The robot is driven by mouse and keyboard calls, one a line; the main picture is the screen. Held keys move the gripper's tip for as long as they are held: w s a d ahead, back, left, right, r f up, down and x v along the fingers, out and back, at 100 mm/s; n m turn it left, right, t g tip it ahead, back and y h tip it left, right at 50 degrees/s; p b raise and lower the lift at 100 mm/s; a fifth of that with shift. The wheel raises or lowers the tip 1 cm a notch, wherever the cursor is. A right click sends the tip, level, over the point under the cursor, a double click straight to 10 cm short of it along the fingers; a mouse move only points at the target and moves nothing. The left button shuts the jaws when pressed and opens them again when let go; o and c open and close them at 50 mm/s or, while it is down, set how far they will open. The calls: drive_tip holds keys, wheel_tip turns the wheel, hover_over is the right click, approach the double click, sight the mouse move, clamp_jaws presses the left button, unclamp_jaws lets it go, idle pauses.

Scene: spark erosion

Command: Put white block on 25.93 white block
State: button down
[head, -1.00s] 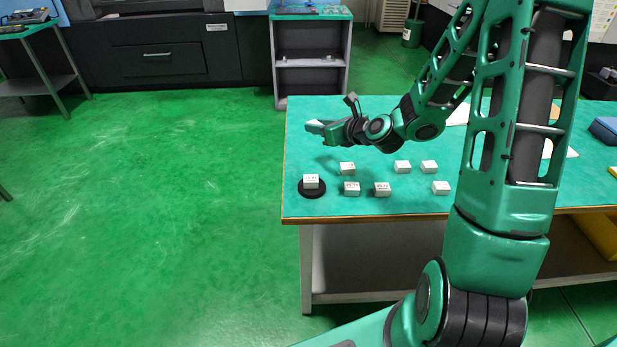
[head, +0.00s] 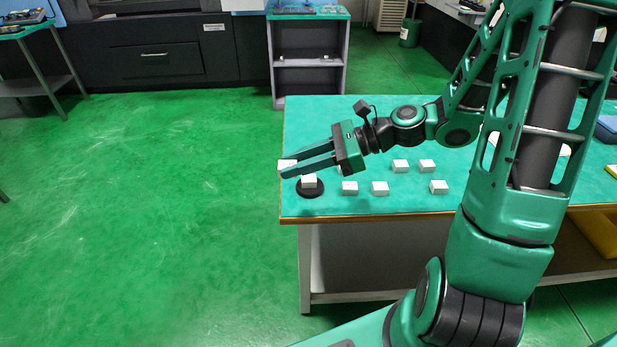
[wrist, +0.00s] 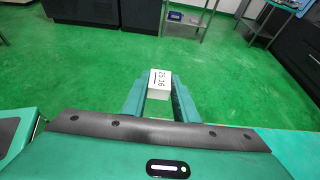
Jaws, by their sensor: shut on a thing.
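My gripper (head: 284,169) is shut on a white block (head: 288,163), held at its fingertips by the table's left edge. In the wrist view the held block (wrist: 160,78) sits between the fingers, with dark digits on its top that look like 25.16. Another white block (head: 309,181) rests on a round black disc (head: 311,191) at the table's front left, just below and right of the fingertips in the head view. Several more white blocks stand to the right, among them one at the front (head: 349,188). Their labels are too small to read, so I cannot tell which is 25.93.
The teal table (head: 400,206) has clear surface in front of and behind the blocks. Other white blocks (head: 380,188) stand near the disc, one partly hidden behind my gripper. Green floor (head: 170,200) lies open left of the table. A grey shelf (head: 308,78) stands behind.

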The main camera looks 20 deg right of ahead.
hover_over(315, 177)
wheel_tip(315, 177, down, 7)
drive_tip(key=shift+s+a+r, duration=0.1)
drive_tip(key=shift+a, duration=0.05)
drive_tip(key=shift+f, duration=2.05)
drive_tip(key=c, duration=1.4)
unclamp_jaws()
drive_tip(key=shift+n+g+h, duration=0.4)
drive_tip(key=shift+n+h, duration=0.1)
drive_tip(key=shift+n, duration=0.2)
drive_tip(key=v, duration=0.4)
drive_tip(key=s+v, duration=0.1)
drive_tip(key=v, duration=0.2)
drive_tip(key=f+v, duration=0.1)
drive_tip(key=v, duration=0.3)
drive_tip(key=shift+s+d, duration=0.25)
drive_tip(key=shift+d, duration=0.1)
drive_tip(key=s+d+r+n+g+h, duration=0.1)
drive_tip(key=s+d+r+n+h, duration=0.2)
drive_tip(key=s+n, duration=0.4)
drive_tip(key=s+d+r+n+g+h, duration=0.2)
drive_tip(key=s+r+n+h, duration=0.3)
drive_tip(key=s, duration=1.4)
drive_tip(key=d+n+h, duration=0.1)
drive_tip(key=h, duration=0.2)
drive_tip(key=shift+s+n+g+h, duration=0.3)
drive_tip(key=shift+n, duration=0.1)
